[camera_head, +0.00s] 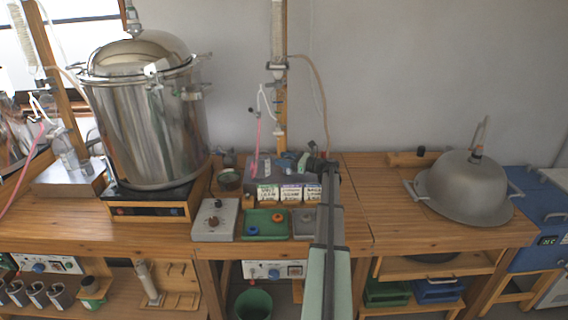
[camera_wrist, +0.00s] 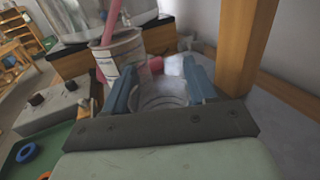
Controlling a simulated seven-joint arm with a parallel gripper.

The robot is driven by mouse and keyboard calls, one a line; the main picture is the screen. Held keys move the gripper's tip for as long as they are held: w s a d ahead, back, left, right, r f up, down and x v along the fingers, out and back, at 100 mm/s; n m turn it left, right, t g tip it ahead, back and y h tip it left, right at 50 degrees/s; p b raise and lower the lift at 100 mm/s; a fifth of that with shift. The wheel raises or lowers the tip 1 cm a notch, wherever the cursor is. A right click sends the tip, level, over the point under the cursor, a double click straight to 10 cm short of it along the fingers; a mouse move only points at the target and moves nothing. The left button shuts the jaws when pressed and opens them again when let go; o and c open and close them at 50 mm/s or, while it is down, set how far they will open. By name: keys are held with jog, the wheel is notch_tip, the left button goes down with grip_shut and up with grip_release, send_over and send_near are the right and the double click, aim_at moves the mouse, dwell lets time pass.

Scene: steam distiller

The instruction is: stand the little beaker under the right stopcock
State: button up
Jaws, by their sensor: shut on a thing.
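My gripper (camera_wrist: 156,76) has its two blue fingers closed around a small clear beaker (camera_wrist: 160,96) with faint ring lines. The beaker appears upright between the fingers; its base is hidden by the gripper body. In the head view my gripper (camera_head: 296,162) is low beside the wooden post at the back of the bench, and the beaker is too small to make out there. Glassware with a stopcock (camera_head: 279,102) hangs on that post above the grey block. The stopcock is out of the wrist view, so I cannot tell whether the beaker is directly under it.
The wooden post (camera_wrist: 246,45) rises close on the right. A green tray (camera_head: 265,232) and labelled boxes (camera_head: 267,194) lie in front. A big steel pot (camera_head: 152,120) stands left.

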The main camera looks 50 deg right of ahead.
notch_tip(320, 180, up, 7)
jog(key=s+d, duration=1.3)
jog(key=a+f, duration=0.1)
jog(key=a, duration=0.1)
jog(key=w+a+f, duration=0.1)
jog(key=a, duration=0.1)
jog(key=w+a+f, duration=0.1)
jog(key=a, duration=0.1)
jog(key=shift+w+f, duration=0.25)
jog(key=shift+f, duration=0.1)
send_over(275, 166)
jog(key=shift+s, duration=0.45)
jog(key=shift+w+a+f, duration=0.1)
jog(key=shift+w+f, duration=0.15)
jog(key=shift+f, duration=0.65)
jog(key=shift+w+a+f, duration=0.1)
jog(key=shift+w+f, duration=0.1)
jog(key=shift+f, duration=0.7)
jog(key=shift+f, duration=0.1)
jog(key=o, duration=0.8)
jog(key=shift+o, duration=0.2)
